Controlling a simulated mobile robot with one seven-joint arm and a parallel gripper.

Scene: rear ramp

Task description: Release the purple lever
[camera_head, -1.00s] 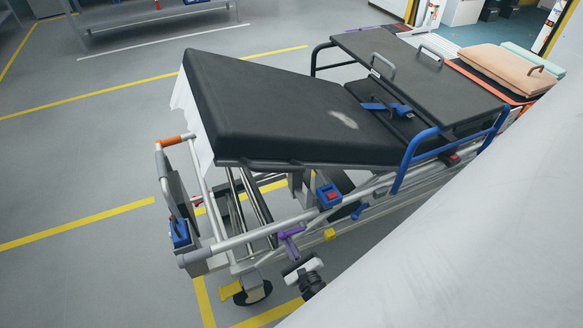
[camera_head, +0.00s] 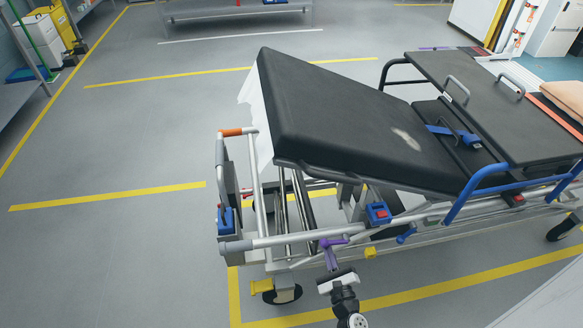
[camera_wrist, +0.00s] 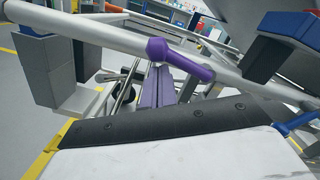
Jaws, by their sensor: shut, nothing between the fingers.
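The purple lever (camera_head: 331,252) is on the near side rail of the stretcher, close to its raised-backrest end. It has a short rounded handle across the top and a flat stem running down. In the wrist view the lever (camera_wrist: 180,59) shows large at the upper middle, its handle lying along the silver rail. My gripper (camera_head: 337,277) is shut and empty, just below and in front of the lever. In the wrist view its dark front edge (camera_wrist: 195,120) spans the lower part, below the lever and hiding the stem's lower end. I cannot tell whether they touch.
The stretcher (camera_head: 345,120) carries a black pad with its backrest raised. A blue-and-red block (camera_head: 378,213), a yellow block (camera_head: 370,253) and a blue lever (camera_head: 406,236) sit right of the purple lever. A wheel (camera_head: 283,294) stands below. Floor at left is clear.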

